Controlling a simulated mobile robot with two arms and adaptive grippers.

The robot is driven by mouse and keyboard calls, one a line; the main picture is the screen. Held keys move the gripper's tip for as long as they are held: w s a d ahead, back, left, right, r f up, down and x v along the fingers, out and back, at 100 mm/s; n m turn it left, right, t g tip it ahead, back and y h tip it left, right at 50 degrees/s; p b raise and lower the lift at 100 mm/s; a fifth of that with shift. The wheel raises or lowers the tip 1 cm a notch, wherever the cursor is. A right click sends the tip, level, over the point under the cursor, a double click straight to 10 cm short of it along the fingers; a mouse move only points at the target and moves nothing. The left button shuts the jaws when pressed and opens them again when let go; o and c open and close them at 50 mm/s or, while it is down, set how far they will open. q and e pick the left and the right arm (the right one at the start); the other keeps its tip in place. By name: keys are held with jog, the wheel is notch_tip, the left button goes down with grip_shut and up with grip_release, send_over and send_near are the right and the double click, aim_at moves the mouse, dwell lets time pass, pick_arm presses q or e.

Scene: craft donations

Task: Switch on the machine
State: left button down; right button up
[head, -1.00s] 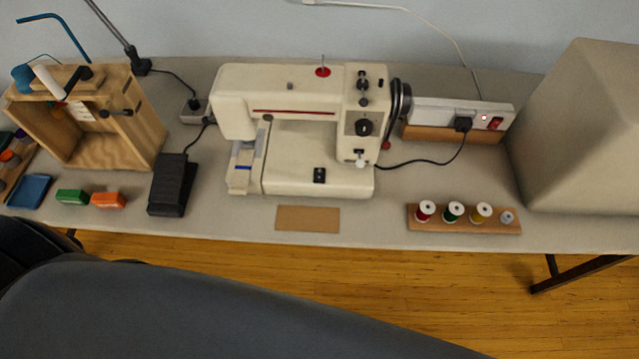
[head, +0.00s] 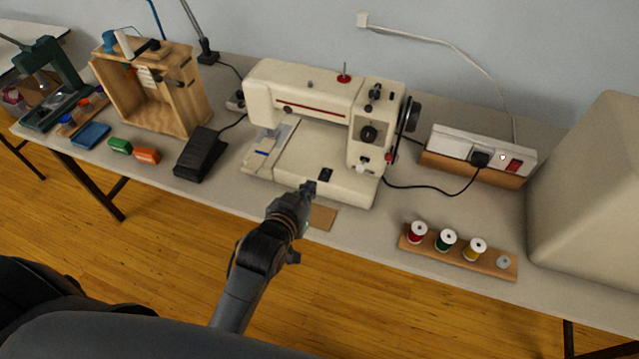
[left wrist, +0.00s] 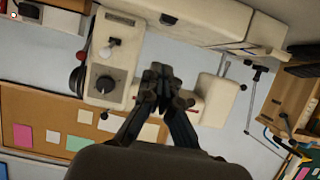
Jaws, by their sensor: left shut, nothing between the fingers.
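The machine is a cream sewing machine (head: 300,88) on the table. A small black switch (head: 325,174) sits on the front right of its base; a small dark piece on the base, likely this switch, shows in the left wrist view (left wrist: 168,19). My left gripper (head: 309,187) is shut and empty at the front edge of the base, just left of and nearer than the switch. Its closed fingertips also show in the left wrist view (left wrist: 160,74), where the machine appears upside down. They look apart from the switch; contact cannot be made out. My right gripper is out of view.
A white power strip (head: 455,143) with a red switch (head: 515,166) and a black plug (head: 480,158) stands behind right. A spool rack (head: 425,243), brown card (head: 323,217), black pedal (head: 202,152), wooden frame (head: 197,100) and large beige cover (head: 597,190) surround the machine.

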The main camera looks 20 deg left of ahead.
pick_arm(q)
jog(key=shift+w+a+r, duration=0.1)
jog(key=shift+r, duration=0.55)
jog(key=shift+w+f, duration=0.1)
jog(key=p, duration=0.1)
send_over(326, 174)
jog(key=s, duration=0.3)
notch_tip(326, 174, down, 3)
jog(key=shift+s+a+f+p, duration=0.1)
jog(key=shift+f+p, duration=0.1)
jog(key=shift+f, duration=0.95)
jog(key=shift+s+f+p, duration=0.1)
jog(key=shift+f+p, duration=0.05)
jog(key=shift+f, duration=1)
